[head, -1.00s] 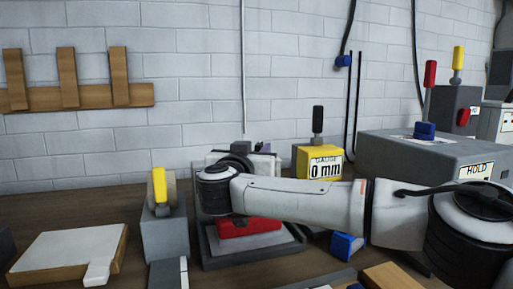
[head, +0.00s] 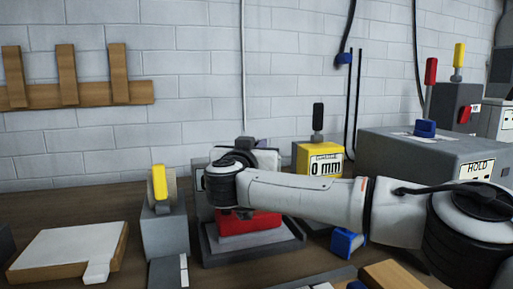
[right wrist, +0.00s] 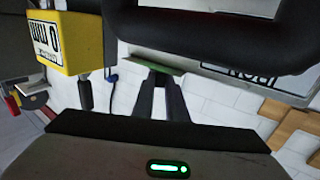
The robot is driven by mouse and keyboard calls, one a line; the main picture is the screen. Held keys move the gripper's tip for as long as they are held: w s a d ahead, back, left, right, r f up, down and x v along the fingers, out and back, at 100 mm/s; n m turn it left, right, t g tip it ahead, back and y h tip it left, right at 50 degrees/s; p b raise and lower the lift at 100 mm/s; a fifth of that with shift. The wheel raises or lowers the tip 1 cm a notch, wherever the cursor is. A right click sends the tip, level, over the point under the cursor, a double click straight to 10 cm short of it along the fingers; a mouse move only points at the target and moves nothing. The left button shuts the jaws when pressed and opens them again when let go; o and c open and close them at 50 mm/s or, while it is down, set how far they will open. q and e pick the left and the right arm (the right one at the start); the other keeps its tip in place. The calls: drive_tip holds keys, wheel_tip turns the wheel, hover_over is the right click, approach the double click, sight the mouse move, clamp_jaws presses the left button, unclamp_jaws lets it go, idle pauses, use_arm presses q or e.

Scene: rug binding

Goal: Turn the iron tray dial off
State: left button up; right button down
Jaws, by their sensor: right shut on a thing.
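The iron tray (head: 290,249) is dark grey, with a red iron (head: 262,221) on it, in the middle of the head view. Behind it stands a pale panel (head: 268,160), partly covered by my right arm. The right wrist view shows the panel's IRON label (right wrist: 232,76) upside down. My right gripper (right wrist: 160,74) points at the panel there, its fingers close together with the tips at a thin green edge. It is shut on a small part that I take to be the tray dial, which the fingers mostly hide. My left gripper is in neither view.
A yellow block (head: 318,160) marked 0 mm stands behind my right forearm. A grey HOLD box (head: 400,150) is at the right. A grey stand with a yellow lever (head: 159,183) and a white-topped board (head: 70,248) are at the left.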

use_arm(q)
drive_tip(key=b, duration=0.1)
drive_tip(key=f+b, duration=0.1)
drive_tip(key=b, duration=0.1)
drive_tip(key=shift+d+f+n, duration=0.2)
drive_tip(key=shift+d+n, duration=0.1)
use_arm(e)
drive_tip(key=n+g+y, duration=0.1)
drive_tip(key=n+y, duration=0.2)
drive_tip(key=y, duration=0.1)
drive_tip(key=d+n+y, duration=0.1)
drive_tip(key=n+y, duration=0.2)
drive_tip(key=y, duration=0.1)
drive_tip(key=d+n+g+y, duration=0.1)
drive_tip(key=n+y, duration=0.1)
drive_tip(key=y, duration=0.3)
drive_tip(key=shift+w+n+g, duration=0.2)
drive_tip(key=shift+n+g, duration=0.1)
drive_tip(key=shift+n, duration=0.1)
drive_tip(key=c, duration=1.8)
unclamp_jaws()
drive_tip(key=shift+o, duration=0.2)
